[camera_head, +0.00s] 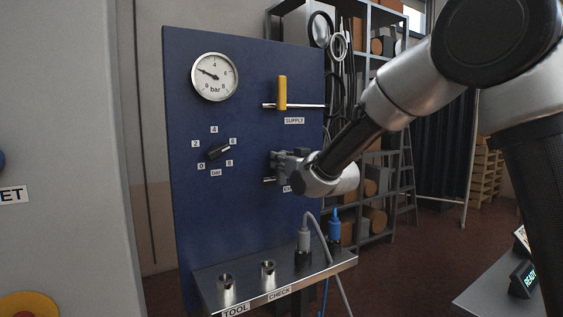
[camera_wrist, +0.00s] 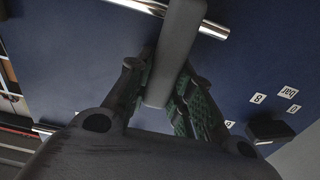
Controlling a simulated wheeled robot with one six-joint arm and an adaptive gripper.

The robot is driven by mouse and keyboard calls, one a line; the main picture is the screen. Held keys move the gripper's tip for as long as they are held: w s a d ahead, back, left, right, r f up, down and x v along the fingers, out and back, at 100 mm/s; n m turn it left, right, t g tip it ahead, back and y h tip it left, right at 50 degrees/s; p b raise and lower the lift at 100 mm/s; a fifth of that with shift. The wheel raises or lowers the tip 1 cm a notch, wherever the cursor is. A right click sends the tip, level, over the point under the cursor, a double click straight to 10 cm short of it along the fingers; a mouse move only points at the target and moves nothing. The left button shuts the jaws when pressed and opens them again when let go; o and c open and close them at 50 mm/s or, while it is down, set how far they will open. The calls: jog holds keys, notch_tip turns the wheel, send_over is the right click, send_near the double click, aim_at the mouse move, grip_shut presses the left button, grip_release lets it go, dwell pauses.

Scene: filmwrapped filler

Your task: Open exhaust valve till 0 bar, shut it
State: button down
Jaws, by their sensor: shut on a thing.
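A blue panel (camera_head: 240,235) carries a round pressure gauge (camera_head: 215,77); its needle points to the upper left, near 2 bar. The exhaust valve sits low on the panel's right side, mostly hidden by my gripper (camera_head: 284,161) in the head view, with its label (camera_head: 287,188) partly covered. In the wrist view, a grey valve handle (camera_wrist: 174,55) lies between the fingers of my gripper (camera_wrist: 160,78), which is shut on it. The handle stands crosswise to the shiny pipe (camera_wrist: 215,30).
The supply valve's yellow handle (camera_head: 282,92) stands upright across its pipe. A black selector knob (camera_head: 217,152) is left of my gripper. Below, a metal shelf (camera_head: 245,290) holds sockets and plugs with hoses. A storage rack (camera_head: 385,150) stands behind my arm.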

jog(key=shift+d+m, duration=0.1)
jog(key=shift+m, duration=0.2)
jog(key=w+d+f+m, duration=0.3)
jog(key=d+f+m, duration=0.1)
jog(key=m, duration=1.2)
jog(key=shift+w+d+f, duration=0.15)
jog(key=shift+d+f, duration=0.25)
jog(key=shift+f, duration=0.4)
jog(key=shift+m, duration=0.3)
jog(key=c, duration=1.2)
grip_release()
jog(key=shift+c, duration=0.2)
